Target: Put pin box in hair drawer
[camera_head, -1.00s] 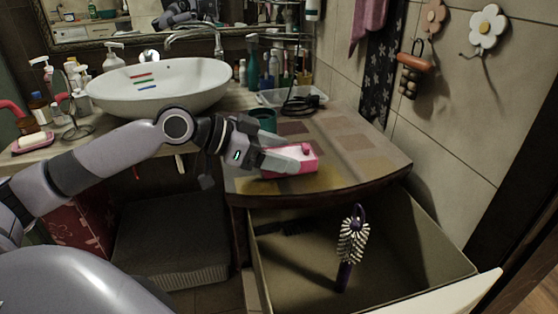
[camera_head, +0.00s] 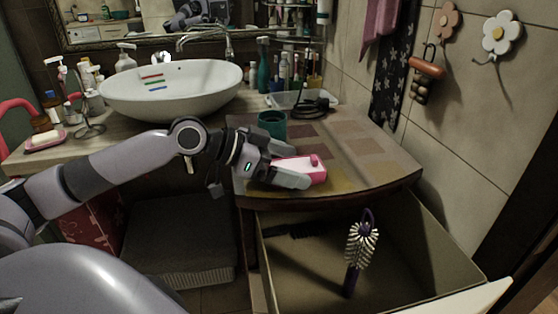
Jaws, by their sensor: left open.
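The pin box (camera_head: 316,172) is a small pink and white box with a pink knob on top. It stands on the wooden counter above the drawer, near its front edge. My left gripper (camera_head: 304,172) is open, with its fingers on either side of the box; I cannot tell whether they touch it. The fingers hide part of the box. The hair drawer (camera_head: 400,262) is pulled open below the counter. A purple-handled hairbrush (camera_head: 360,245) with pale bristles leans upright in it, and a dark object (camera_head: 300,231) lies at its back. My right gripper is not in view.
A teal cup (camera_head: 272,125) stands just behind my left gripper. A clear tray with a black cord (camera_head: 310,106) is further back, near several bottles. A white basin (camera_head: 170,88) is at left. The counter right of the box is clear.

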